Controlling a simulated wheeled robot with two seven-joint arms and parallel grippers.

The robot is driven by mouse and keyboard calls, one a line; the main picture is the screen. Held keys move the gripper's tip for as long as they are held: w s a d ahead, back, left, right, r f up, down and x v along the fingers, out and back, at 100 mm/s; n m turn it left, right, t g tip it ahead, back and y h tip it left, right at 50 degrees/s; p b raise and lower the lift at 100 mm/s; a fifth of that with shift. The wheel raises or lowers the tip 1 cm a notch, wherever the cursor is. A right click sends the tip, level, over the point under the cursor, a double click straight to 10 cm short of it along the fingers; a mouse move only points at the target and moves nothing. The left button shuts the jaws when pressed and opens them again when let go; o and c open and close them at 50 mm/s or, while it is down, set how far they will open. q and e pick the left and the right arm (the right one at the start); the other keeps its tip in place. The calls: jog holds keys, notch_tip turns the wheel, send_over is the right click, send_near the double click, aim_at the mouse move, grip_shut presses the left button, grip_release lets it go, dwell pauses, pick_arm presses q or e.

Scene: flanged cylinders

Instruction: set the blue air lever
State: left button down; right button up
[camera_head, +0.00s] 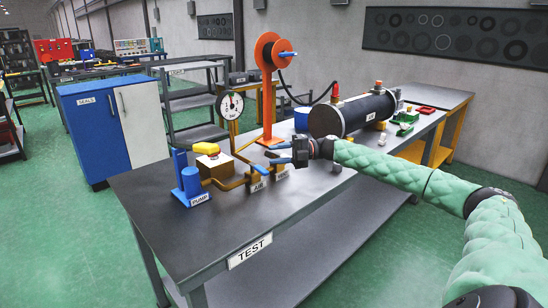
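The blue air lever (260,170) is a small blue handle above the AIR label (257,188) on the brass pipework of the test bench. A second label and fitting stand just right of it. Nothing shows between the fingers. My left gripper is not in view.
On the dark TEST bench (150,186) stand a blue pump (188,180), a round gauge (230,105), an orange reel (268,75) and a black flanged cylinder (352,113). The bench's front left is clear. A blue-and-white cabinet (93,128) stands behind.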

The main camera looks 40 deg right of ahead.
jog(key=shift+d+f+b, duration=0.2)
jog(key=shift+d+b, duration=0.3)
jog(key=shift+d, duration=1.6)
